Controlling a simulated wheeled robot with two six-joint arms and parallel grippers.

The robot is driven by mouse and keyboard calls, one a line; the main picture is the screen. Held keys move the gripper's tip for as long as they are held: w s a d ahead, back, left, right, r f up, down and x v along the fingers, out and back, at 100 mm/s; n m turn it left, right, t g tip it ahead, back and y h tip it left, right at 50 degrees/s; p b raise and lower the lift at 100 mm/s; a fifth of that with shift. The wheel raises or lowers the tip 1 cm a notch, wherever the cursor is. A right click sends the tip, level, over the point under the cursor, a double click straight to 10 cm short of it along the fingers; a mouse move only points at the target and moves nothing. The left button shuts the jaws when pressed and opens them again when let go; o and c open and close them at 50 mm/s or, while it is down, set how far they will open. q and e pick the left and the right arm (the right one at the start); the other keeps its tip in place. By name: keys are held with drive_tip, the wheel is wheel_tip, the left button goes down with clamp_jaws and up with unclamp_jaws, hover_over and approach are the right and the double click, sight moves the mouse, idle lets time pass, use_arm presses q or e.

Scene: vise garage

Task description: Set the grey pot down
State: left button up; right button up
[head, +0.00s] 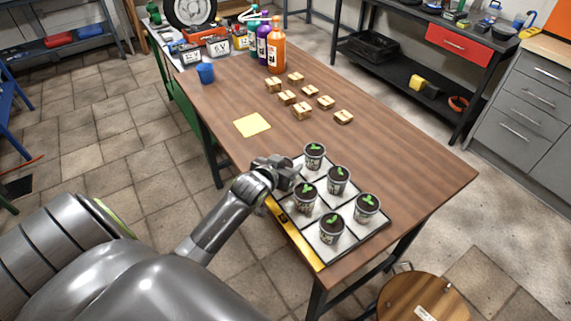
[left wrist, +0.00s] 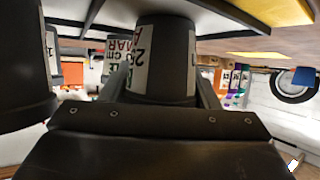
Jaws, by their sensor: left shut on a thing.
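In the left wrist view, which is upside down, this labelled pot (left wrist: 165,65) stands upright between the fingers. Its base is close to the tray; I cannot tell whether it touches. The cell under the gripper looks empty. My right gripper is not in view.
Bottles (head: 276,50) stand at the back. The table right of the tray is clear. A round stool (head: 400,300) stands in front.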

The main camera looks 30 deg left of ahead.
use_arm(q)
drive_tip(key=o, duration=1)
drive_tip(key=shift+o, duration=0.2)
drive_tip(key=v, duration=1.2)
